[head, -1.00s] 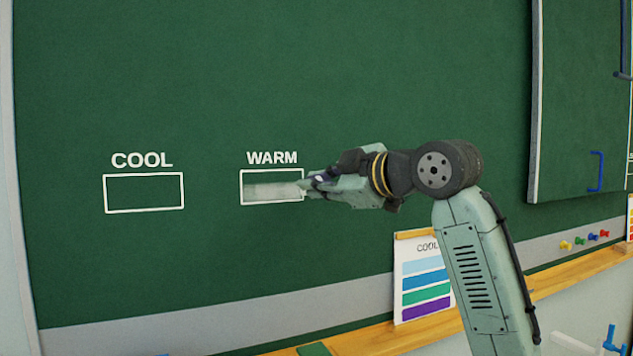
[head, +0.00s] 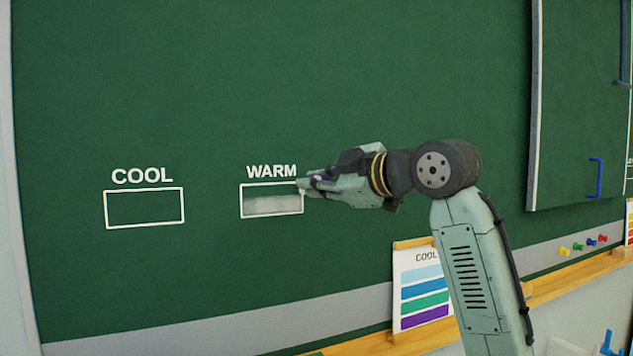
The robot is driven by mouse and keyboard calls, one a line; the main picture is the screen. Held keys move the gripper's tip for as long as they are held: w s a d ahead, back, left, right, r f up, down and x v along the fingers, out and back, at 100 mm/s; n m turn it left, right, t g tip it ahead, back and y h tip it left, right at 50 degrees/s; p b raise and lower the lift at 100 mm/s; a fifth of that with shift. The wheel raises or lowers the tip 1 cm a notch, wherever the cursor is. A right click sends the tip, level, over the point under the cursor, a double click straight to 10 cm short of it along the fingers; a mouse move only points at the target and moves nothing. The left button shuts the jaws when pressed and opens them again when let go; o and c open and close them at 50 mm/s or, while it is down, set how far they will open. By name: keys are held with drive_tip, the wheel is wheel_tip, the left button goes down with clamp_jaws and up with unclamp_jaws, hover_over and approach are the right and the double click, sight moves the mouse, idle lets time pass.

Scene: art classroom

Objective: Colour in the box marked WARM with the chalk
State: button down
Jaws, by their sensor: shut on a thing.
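The box marked WARM (head: 272,186) is a white outline on the green chalkboard (head: 300,80), with its label above it. A pale chalk smear (head: 270,205) covers its lower part, while a strip along the top is still green. My gripper (head: 308,186) is at the box's right edge, shut on the chalk (head: 302,187), of which only a small whitish end shows. I cannot tell whether the chalk touches the board. The box marked COOL (head: 144,209) to the left is empty green inside.
A COOL colour chart (head: 425,290) stands on the wooden ledge (head: 375,343) below my arm. Several coloured pins (head: 591,240) are at the right. A raised board panel (head: 580,110) with a blue handle (head: 596,178) is at the upper right.

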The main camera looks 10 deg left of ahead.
drive_tip(key=shift+a, duration=0.15)
drive_tip(key=shift+s+a+r, duration=0.1)
drive_tip(key=shift+s+a, duration=0.3)
drive_tip(key=shift+a, duration=0.2)
drive_tip(key=shift+a, duration=0.1)
drive_tip(key=shift+s+a, duration=0.55)
drive_tip(key=shift+a, duration=0.15)
drive_tip(key=shift+a+b, duration=0.1)
drive_tip(key=shift+b, duration=0.2)
drive_tip(key=shift+s+a, duration=0.45)
drive_tip(key=shift+a, duration=0.05)
drive_tip(key=shift+a, duration=0.1)
drive_tip(key=shift+s+a, duration=0.45)
drive_tip(key=shift+a, duration=0.1)
